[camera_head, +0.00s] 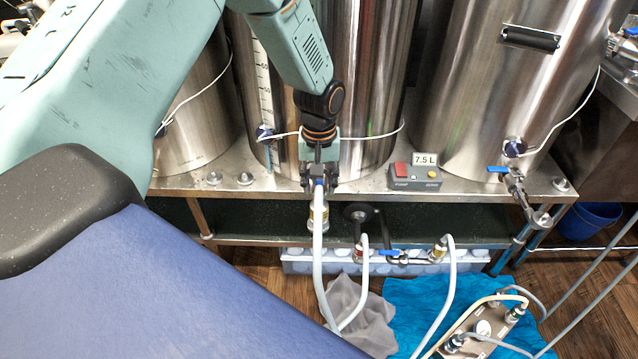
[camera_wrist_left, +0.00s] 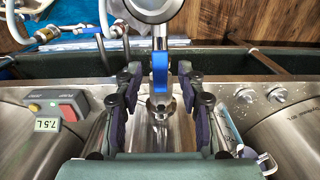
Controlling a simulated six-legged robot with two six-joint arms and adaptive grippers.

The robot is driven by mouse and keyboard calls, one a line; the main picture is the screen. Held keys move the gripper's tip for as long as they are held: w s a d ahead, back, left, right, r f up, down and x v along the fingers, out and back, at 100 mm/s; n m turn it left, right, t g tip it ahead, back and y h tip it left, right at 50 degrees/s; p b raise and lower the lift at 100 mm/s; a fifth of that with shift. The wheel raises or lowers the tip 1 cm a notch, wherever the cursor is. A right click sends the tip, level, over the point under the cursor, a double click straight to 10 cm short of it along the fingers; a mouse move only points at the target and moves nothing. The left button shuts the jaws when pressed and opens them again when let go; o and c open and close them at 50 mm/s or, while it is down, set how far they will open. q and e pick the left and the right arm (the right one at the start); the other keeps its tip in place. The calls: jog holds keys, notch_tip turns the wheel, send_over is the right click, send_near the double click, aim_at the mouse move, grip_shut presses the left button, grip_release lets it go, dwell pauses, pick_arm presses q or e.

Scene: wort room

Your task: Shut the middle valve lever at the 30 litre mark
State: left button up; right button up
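The middle valve has a blue lever (camera_wrist_left: 159,72), seen between my fingers in the left wrist view, running lengthwise in line with the valve outlet. In the head view the lever (camera_head: 319,184) is mostly hidden by my left gripper (camera_head: 319,181). My left gripper (camera_wrist_left: 160,100) is open, its fingers on either side of the lever with gaps visible. The middle tank (camera_head: 365,80) stands behind it. A small display on the pump box (camera_head: 415,178) reads 7.5 L. My right gripper is not in view.
The right tank (camera_head: 500,90) has its own blue-handled valve (camera_head: 497,169) on the steel stand. White hoses (camera_head: 319,260) hang below the middle valve. A plate with hose fittings (camera_head: 480,330) lies over a blue cloth (camera_head: 405,300). A grey cloth (camera_head: 375,325) lies beside it.

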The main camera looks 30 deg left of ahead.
pick_arm(q)
jog(key=shift+c, duration=0.2)
jog(key=shift+a, duration=0.1)
jog(key=shift+c, duration=0.8)
grip_shut()
